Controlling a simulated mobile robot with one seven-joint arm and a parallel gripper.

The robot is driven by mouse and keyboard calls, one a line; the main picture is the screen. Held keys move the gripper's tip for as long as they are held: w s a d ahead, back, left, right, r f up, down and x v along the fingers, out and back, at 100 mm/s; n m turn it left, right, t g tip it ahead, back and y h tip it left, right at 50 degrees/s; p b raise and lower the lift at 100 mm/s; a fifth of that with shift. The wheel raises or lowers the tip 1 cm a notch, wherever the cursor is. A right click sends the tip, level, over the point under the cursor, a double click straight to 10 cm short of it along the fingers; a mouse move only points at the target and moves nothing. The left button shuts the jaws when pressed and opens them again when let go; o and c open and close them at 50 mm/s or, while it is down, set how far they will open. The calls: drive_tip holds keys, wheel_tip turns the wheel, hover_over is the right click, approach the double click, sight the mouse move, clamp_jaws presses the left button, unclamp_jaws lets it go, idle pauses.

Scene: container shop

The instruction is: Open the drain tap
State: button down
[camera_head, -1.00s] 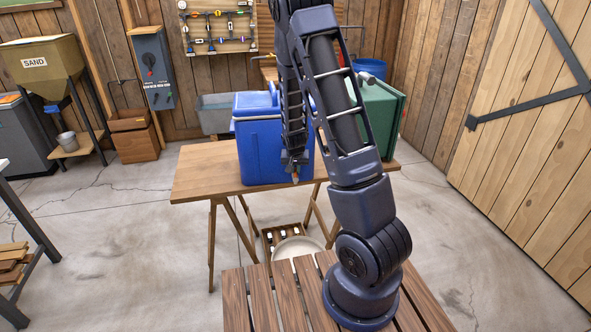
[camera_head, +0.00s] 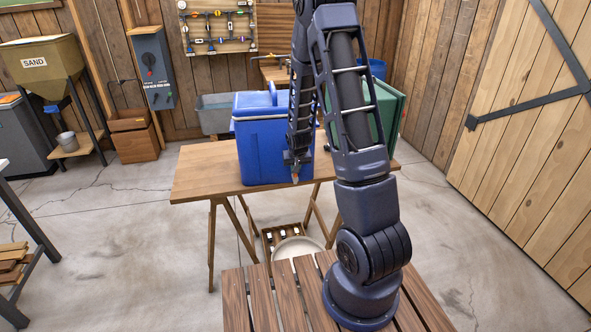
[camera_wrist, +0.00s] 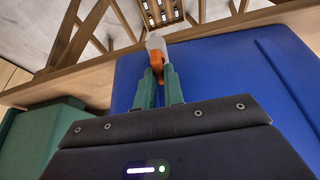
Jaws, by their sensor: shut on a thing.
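The blue cooler box (camera_head: 262,150) stands on the wooden table, and its blue side fills the right of the wrist view (camera_wrist: 235,75). The drain tap (camera_wrist: 156,60) shows in the wrist view as an orange part with a pale, whitish end, low on the cooler near the table edge. My gripper (camera_wrist: 158,82) has its green fingers closed around the orange part. In the head view my gripper (camera_head: 295,172) is at the cooler's front lower right, with a speck of orange at its tip. The fingers hide part of the tap.
A green box (camera_head: 388,112) stands right of the cooler, partly behind my arm. The wooden table (camera_head: 205,172) has bare room left of the cooler. A pale round basin (camera_head: 298,249) and a bottle crate (camera_head: 271,238) are on the floor below.

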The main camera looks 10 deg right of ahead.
drive_tip(key=c, duration=1.5)
unclamp_jaws()
drive_tip(key=v, duration=1)
drive_tip(key=shift+r, duration=0.4)
drive_tip(key=shift+s, duration=0.15)
drive_tip(key=s+d+r, duration=0.3)
drive_tip(key=s+r, duration=1)
drive_tip(key=r, duration=0.3)
drive_tip(key=s+r, duration=0.4)
drive_tip(key=s, duration=0.4)
drive_tip(key=s+d+r, duration=0.1)
drive_tip(key=s+r, duration=0.3)
drive_tip(key=s, duration=0.4)
drive_tip(key=shift+n, duration=0.4)
